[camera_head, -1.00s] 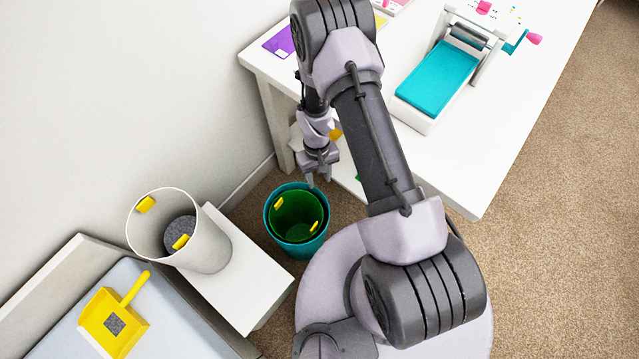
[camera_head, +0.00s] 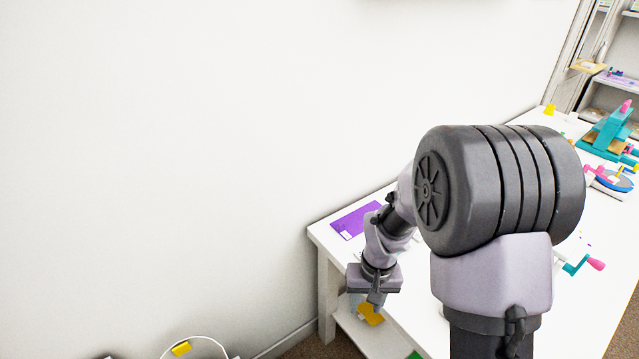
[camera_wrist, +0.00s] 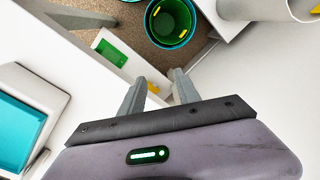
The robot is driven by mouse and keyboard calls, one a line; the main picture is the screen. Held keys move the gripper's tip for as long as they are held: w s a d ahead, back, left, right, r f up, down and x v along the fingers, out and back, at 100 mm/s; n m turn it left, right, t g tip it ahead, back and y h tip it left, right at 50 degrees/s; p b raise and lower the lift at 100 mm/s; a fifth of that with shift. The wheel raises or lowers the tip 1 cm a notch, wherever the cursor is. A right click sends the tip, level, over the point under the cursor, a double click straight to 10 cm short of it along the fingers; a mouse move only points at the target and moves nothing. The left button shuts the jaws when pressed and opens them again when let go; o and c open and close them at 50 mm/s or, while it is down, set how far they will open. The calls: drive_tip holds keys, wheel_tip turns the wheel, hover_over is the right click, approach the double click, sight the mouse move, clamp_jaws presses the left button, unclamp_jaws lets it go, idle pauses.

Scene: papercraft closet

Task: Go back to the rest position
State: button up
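My gripper (camera_head: 372,300) hangs pointing down beside the near left corner of the white table (camera_head: 420,318) in the head view. In the wrist view its two fingers (camera_wrist: 158,82) stand apart with nothing between them. Beyond the fingertips, a teal bin with a green inside (camera_wrist: 150,28) stands on the brown carpet, apart from the gripper. My raised arm covers much of the table in the head view.
A purple sheet (camera_head: 350,222) lies on the table corner. A yellow piece (camera_head: 370,314) shows near the lower shelf. A teal device (camera_head: 608,130) stands at the far end. A white bin (camera_wrist: 262,8) is at the wrist view's top right. The wall (camera_head: 180,150) borders the left.

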drive_tip(key=s+r+m+t, duration=0.1)
drive_tip(key=s+r, duration=0.1)
drive_tip(key=r, duration=0.5)
drive_tip(key=s+r+m+t, duration=0.1)
drive_tip(key=s+r, duration=0.2)
drive_tip(key=r, duration=0.5)
drive_tip(key=s+a+r+m+t+y, duration=0.1)
drive_tip(key=s+a+r+m+t, duration=0.1)
drive_tip(key=s+r, duration=0.8)
drive_tip(key=s+t, duration=0.1)
drive_tip(key=s, duration=0.2)
drive_tip(key=shift+t, duration=0.3)
drive_tip(key=shift+s, duration=0.1)
